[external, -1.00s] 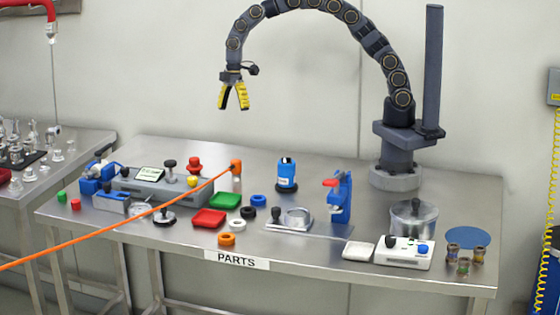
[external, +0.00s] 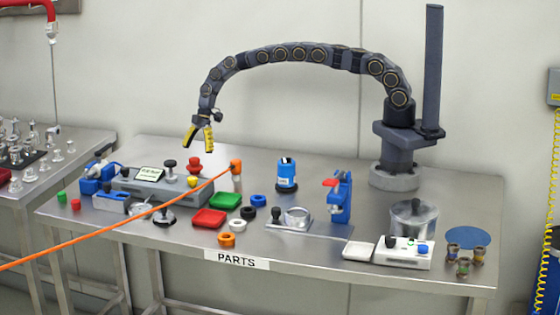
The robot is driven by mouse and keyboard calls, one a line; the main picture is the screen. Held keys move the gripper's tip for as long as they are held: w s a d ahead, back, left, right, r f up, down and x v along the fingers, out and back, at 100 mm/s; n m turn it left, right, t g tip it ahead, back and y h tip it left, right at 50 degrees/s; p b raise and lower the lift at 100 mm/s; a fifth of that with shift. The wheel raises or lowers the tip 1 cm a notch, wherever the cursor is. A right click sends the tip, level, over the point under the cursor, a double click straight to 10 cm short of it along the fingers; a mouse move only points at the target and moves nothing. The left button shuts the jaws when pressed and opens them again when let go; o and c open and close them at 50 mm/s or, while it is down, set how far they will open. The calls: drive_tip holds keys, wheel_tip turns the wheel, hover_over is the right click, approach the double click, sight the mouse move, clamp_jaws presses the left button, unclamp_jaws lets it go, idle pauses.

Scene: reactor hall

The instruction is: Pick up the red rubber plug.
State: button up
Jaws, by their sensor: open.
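A small red plug (external: 76,204) stands on the steel table near its left front edge. A similar small green plug (external: 62,198) is just left of it. My gripper (external: 198,150) is open and empty, pointing down above the grey device. It is well above the table, up and to the right of the red plug, and apart from everything.
A grey device (external: 150,187) with a red mushroom knob (external: 194,165) lies below my gripper. Blue vises (external: 92,184) stand close behind the plugs. An orange cable (external: 120,226) crosses the front left. Trays (external: 208,219) and rings fill the middle.

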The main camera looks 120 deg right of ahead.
sight(195, 158)
drive_tip(key=x, duration=0.4)
drive_tip(key=shift+w+f, duration=0.1)
drive_tip(key=shift+f, duration=0.15)
drive_tip(key=c, duration=1.2)
drive_tip(key=shift+r, duration=0.1)
